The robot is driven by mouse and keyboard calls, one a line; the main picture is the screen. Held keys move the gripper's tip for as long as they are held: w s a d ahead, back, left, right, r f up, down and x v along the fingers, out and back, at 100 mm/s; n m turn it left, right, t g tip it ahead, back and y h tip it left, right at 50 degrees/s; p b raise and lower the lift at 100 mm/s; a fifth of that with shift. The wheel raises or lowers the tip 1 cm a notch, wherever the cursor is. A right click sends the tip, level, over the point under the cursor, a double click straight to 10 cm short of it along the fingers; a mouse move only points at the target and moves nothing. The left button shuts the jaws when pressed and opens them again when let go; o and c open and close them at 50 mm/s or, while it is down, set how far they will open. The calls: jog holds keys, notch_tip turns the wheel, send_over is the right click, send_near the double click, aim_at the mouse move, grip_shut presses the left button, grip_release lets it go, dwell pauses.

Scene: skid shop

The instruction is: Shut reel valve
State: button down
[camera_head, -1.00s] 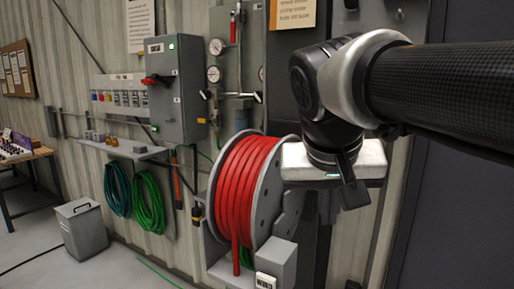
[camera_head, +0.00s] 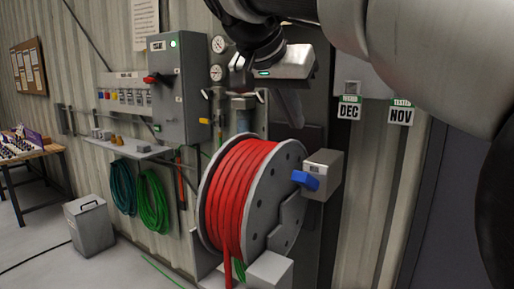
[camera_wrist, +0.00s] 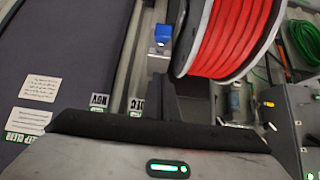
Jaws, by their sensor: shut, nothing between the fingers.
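The reel valve has a blue handle (camera_head: 305,180) on a grey box (camera_head: 325,174) at the right side of the red hose reel (camera_head: 240,195). The blue handle also shows at the top of the wrist view (camera_wrist: 162,34), beside the reel with its red hose (camera_wrist: 228,38). My gripper (camera_head: 291,108) hangs above the reel, up and to the left of the blue handle in the head view. It is shut, holds nothing, and looks apart from the valve. Its fingertips are hard to make out in the wrist view.
A grey electrical cabinet (camera_head: 176,90), gauges (camera_head: 218,58) and pipework stand behind and left of the reel. Green hose coils (camera_head: 152,202) hang farther left. DEC and NOV tags (camera_head: 375,110) hang to the right. A grey bin (camera_head: 90,224) stands on the floor.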

send_over(298, 177)
jog(key=w+d, duration=0.2)
jog(key=w, duration=0.1)
notch_tip(298, 177, down, 7)
jog(key=shift+r, duration=0.1)
jog(key=f, duration=0.1)
jog(key=s+a+f, duration=0.1)
jog(key=f, duration=0.1)
jog(key=shift+s, duration=0.2)
jog(key=shift+s+a+f, duration=0.1)
jog(key=shift+f, duration=0.25)
jog(key=f+b, duration=0.1)
jog(key=b, duration=0.1)
jog(key=s+a+f+b, duration=0.1)
jog(key=b, duration=0.1)
jog(key=shift+s+f, duration=0.15)
jog(key=shift+f, duration=0.1)
jog(key=shift+s+a+f, duration=0.1)
jog(key=shift+s, duration=0.1)
jog(key=shift+r, duration=0.2)
